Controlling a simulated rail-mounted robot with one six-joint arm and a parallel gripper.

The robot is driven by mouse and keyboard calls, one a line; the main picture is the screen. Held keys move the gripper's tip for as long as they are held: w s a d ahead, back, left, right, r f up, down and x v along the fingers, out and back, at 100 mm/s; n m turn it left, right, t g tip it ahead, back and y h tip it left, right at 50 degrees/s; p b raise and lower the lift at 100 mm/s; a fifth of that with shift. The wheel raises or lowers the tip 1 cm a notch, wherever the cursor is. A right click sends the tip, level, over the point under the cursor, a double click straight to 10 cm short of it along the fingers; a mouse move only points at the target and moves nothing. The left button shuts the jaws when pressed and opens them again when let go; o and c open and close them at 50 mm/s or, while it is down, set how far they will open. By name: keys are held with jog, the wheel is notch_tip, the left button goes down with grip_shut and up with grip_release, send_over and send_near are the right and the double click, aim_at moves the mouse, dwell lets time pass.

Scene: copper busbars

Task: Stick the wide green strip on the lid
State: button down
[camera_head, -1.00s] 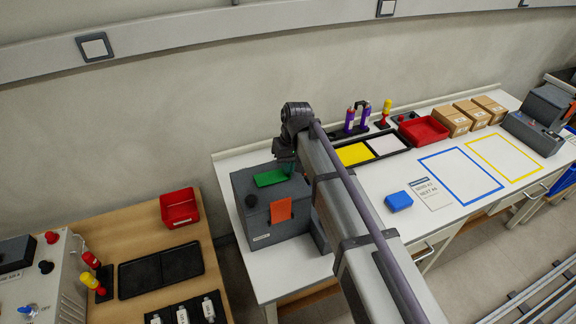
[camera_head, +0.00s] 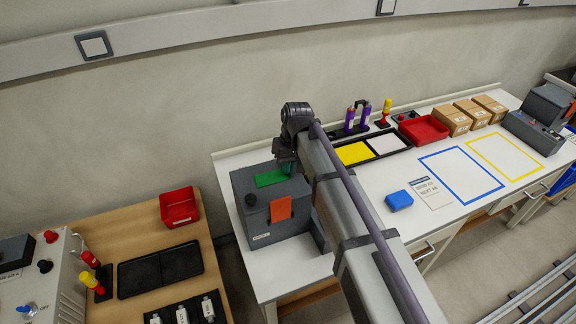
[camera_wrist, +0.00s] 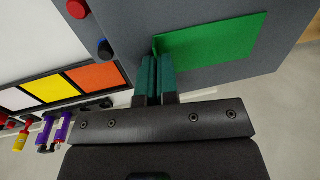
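The wide green strip (camera_head: 270,179) lies along the top of the grey box, its lid (camera_head: 262,192), near the back edge. In the wrist view the green strip (camera_wrist: 215,42) looks flat against the grey surface, with one end at my fingertips. My gripper (camera_head: 287,169) is at the right end of the strip, low over the lid. In the wrist view the teal fingers of my gripper (camera_wrist: 156,70) are close together and appear closed on the strip's near end. The exact grip is partly hidden by the fingers.
A tray with yellow (camera_head: 354,153) and white (camera_head: 387,145) squares lies right of my arm. A blue block (camera_head: 399,200) sits farther right.

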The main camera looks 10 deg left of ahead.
jog(key=c, duration=1.3)
grip_release()
notch_tip(320, 180, up, 11)
jog(key=d+p, duration=0.1)
jog(key=p, duration=0.9)
jog(key=shift+w+p, duration=0.4)
jog(key=shift+f, duration=0.15)
